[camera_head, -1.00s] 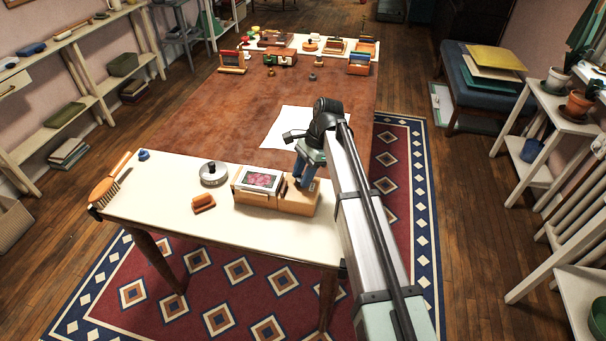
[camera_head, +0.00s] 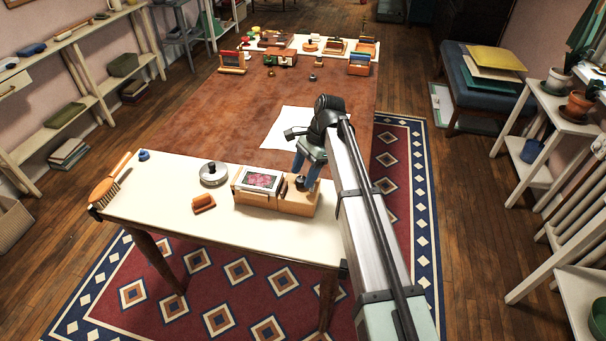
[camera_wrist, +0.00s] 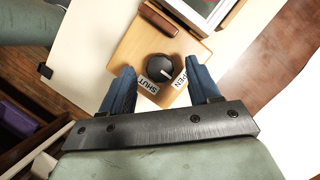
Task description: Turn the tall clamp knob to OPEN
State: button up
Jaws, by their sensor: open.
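The clamp knob (camera_wrist: 159,66) is dark and round, with a pale pointer mark, on a wooden base (camera_wrist: 124,53). White SHUT (camera_wrist: 149,88) and OPEN (camera_wrist: 180,80) labels lie beside it. The pointer's exact setting is hard to tell. My gripper (camera_wrist: 163,73) is open, its blue fingers on either side of the knob in the wrist view; I see no clear contact. In the head view, the knob (camera_head: 299,183) shows dark beside the fingers of my gripper (camera_head: 306,182), on the right part of the wooden base (camera_head: 292,207).
A framed pink picture (camera_head: 261,180) is on the base's left part. A round grey tin (camera_head: 213,174), a small orange-brown block (camera_head: 203,203) and a brush (camera_head: 108,182) are farther left on the white tabletop (camera_head: 160,205). White paper (camera_head: 285,126) lies behind.

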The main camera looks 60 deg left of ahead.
jog(key=v, duration=1.3)
jog(key=shift+f, duration=0.15)
